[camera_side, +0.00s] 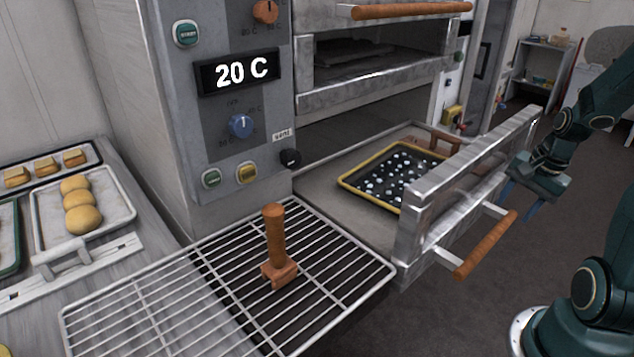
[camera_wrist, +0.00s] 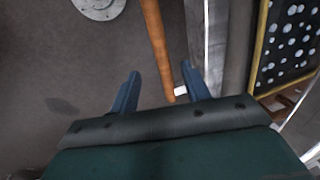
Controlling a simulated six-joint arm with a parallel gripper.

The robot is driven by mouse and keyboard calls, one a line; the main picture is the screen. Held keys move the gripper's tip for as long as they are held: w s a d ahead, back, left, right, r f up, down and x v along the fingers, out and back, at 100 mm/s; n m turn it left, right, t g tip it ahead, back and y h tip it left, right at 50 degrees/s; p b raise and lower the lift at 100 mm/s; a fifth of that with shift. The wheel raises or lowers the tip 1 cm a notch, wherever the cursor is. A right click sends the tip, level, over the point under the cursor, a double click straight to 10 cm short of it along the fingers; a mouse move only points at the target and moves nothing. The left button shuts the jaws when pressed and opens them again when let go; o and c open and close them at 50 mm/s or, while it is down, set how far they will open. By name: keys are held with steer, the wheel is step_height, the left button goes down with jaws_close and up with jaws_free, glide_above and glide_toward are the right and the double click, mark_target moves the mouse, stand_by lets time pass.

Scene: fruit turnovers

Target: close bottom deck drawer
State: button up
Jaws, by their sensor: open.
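The bottom deck drawer (camera_side: 425,222) is pulled out from the oven, with its metal front standing upright. A wooden bar handle (camera_side: 487,244) runs along the outside of that front, and it also shows in the wrist view (camera_wrist: 157,45). A black tray with a yellow rim (camera_side: 352,184) and pale spots lies in the drawer. My gripper (camera_side: 528,207) is outside the drawer front, near the far end of the handle. In the wrist view my gripper (camera_wrist: 160,92) is open, with the handle's end showing between its blue fingers. I cannot tell whether they touch it.
A wire rack (camera_side: 150,297) with a wooden-handled tool (camera_side: 276,245) on it stands left of the drawer. Trays of buns (camera_side: 82,207) and pastries (camera_side: 45,165) lie at the left. The oven panel (camera_side: 240,125) rises behind. The floor in front of the drawer is clear.

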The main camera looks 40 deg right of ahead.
mark_target(494, 235)
steer(key=shift+w+f, duration=0.3)
steer(key=shift+f, duration=1.35)
steer(key=shift+w+f, duration=0.35)
steer(key=shift+f, duration=1.3)
steer(key=shift+w+f, duration=0.3)
steer(key=shift+f, duration=1.35)
steer(key=shift+c, duration=0.5)
jaws_close()
